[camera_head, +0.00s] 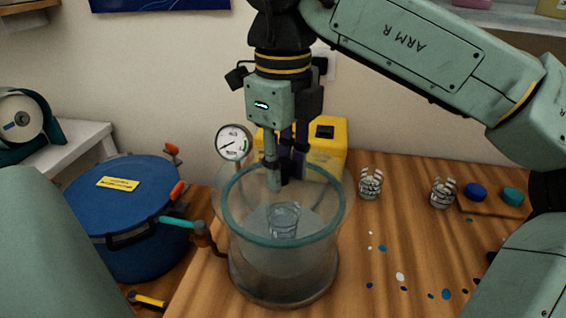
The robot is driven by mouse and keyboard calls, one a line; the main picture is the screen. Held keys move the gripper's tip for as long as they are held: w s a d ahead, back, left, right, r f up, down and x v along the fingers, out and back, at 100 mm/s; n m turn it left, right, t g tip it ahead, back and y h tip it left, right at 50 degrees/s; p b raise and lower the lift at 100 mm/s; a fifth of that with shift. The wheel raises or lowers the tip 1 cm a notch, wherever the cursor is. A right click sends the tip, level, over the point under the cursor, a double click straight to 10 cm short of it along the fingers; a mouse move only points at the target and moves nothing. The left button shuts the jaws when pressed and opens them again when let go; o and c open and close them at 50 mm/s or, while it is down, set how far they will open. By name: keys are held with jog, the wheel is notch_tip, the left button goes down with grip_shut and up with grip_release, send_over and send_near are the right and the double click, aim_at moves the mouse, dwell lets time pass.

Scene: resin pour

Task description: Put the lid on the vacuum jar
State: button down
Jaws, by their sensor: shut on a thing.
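The vacuum jar (283,275) is a clear round vessel with a teal rim, standing upright on the wooden table. A small clear cup (284,222) shows inside it. My gripper (284,182) points down over the jar's far half, its fingers close together. A faint clear disc, seemingly the lid (349,188), shows around the fingers and over the rim. My gripper appears shut on it, but the grip point is hard to make out. A round gauge (233,142) stands at the disc's left edge. I cannot tell whether the disc touches the rim.
A blue lidded pot (130,240) with orange clamps stands close on the left, a teal-handled valve (178,222) between it and the jar. A yellow box (328,140) is behind the jar. Two clear cups (370,185) (443,193) and paint pots (476,191) stand right.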

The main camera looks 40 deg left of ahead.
aim_at(283, 163)
jog(key=shift+f+b, duration=0.35)
jog(key=shift+f, duration=0.15)
jog(key=c, duration=1.2)
grip_release()
notch_tip(283, 163, up, 3)
jog(key=p, duration=0.3)
jog(key=shift+r, duration=2.55)
jog(key=shift+s+f, duration=0.1)
jog(key=shift+s, duration=0.05)
